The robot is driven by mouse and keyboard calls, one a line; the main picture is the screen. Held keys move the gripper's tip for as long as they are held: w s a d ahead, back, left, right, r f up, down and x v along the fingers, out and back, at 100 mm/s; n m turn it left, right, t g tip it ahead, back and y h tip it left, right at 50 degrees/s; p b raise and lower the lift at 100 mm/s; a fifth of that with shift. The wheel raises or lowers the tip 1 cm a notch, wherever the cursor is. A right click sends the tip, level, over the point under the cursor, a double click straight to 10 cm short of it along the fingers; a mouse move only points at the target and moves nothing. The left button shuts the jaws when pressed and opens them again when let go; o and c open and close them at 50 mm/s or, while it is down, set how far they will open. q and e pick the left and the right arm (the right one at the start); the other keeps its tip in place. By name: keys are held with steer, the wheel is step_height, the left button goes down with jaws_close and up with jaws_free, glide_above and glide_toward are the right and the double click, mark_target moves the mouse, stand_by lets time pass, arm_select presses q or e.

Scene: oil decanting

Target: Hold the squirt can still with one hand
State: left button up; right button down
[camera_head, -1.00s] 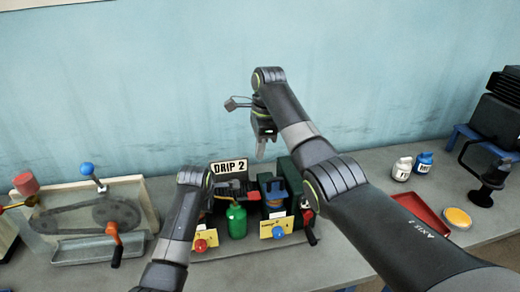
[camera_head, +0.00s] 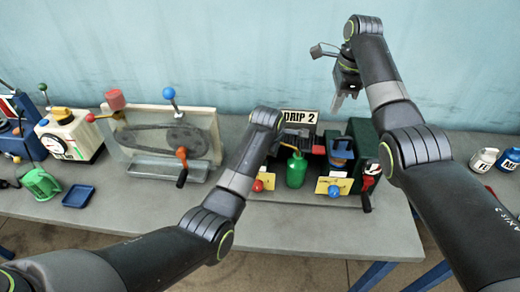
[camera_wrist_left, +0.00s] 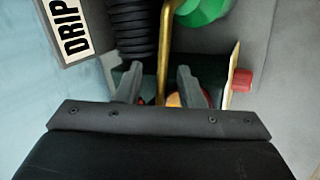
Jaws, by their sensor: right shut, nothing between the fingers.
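The squirt can is a small green can (camera_head: 296,170) with a thin brass spout. It stands upright on the bench in front of the DRIP 2 sign (camera_head: 299,116). In the left wrist view the green can (camera_wrist_left: 200,10) shows at the top edge, partly cut off. The brass spout (camera_wrist_left: 164,45) runs down toward the fingers. My left gripper (camera_wrist_left: 158,85) has its fingers apart; the spout appears in the gap, but I cannot tell its depth. In the head view my left arm hides most of that gripper. My right gripper (camera_head: 338,101) is shut and empty, raised near the wall.
Yellow plates with a red knob (camera_head: 257,186) and a blue knob (camera_head: 333,191) flank the can. A dark green box (camera_head: 361,140) stands to the right. A belt-drive stand (camera_head: 168,140) and a blue tray (camera_head: 78,196) are at left. White (camera_head: 483,159) and blue bottles stand at far right.

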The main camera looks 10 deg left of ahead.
arm_select(q)
steer(key=v, duration=1.2)
stand_by(0.3)
